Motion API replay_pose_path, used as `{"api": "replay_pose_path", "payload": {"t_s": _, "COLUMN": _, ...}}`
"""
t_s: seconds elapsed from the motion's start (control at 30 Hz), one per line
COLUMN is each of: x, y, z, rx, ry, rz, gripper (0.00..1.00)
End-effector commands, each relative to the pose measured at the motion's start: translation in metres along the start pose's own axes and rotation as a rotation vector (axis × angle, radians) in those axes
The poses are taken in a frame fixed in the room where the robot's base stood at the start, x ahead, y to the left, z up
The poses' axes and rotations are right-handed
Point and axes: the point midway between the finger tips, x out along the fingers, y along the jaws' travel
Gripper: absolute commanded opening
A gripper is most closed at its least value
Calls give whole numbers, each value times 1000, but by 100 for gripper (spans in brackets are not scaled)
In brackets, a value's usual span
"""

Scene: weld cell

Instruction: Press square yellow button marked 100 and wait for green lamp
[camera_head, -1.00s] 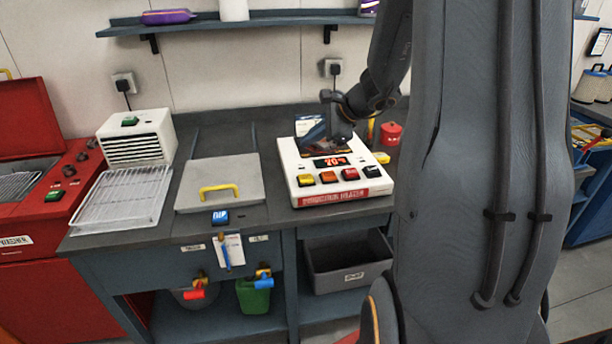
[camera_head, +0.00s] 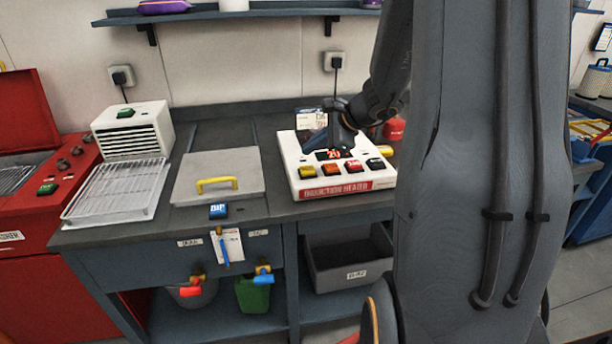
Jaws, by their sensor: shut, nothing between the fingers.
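The white induction heater (camera_head: 290,160) stands on the bench with a red label along its front. My gripper (camera_head: 338,151) is shut and empty, pointing down over the display (camera_head: 333,155), behind the orange and red buttons. It partly hides the red digits and the heater's rear. I see no lit green lamp on the heater.
A wire rack (camera_head: 115,190) and white vented box (camera_head: 133,135) are farther left. A card (camera_head: 312,120) and red container (camera_head: 394,129) stand behind the heater.

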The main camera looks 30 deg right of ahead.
Motion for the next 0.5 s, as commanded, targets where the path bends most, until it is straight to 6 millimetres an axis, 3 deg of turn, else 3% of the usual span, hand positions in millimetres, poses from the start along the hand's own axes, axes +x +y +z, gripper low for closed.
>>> {"api": "replay_pose_path", "payload": {"t_s": 0.2, "x": 19, "y": 12, "z": -14, "rx": -1, "ry": 0, "rz": -1, "gripper": 0}}
{"api": "replay_pose_path", "payload": {"t_s": 0.5, "x": 23, "y": 16, "z": -17, "rx": 0, "ry": 0, "rz": -1, "gripper": 0}}
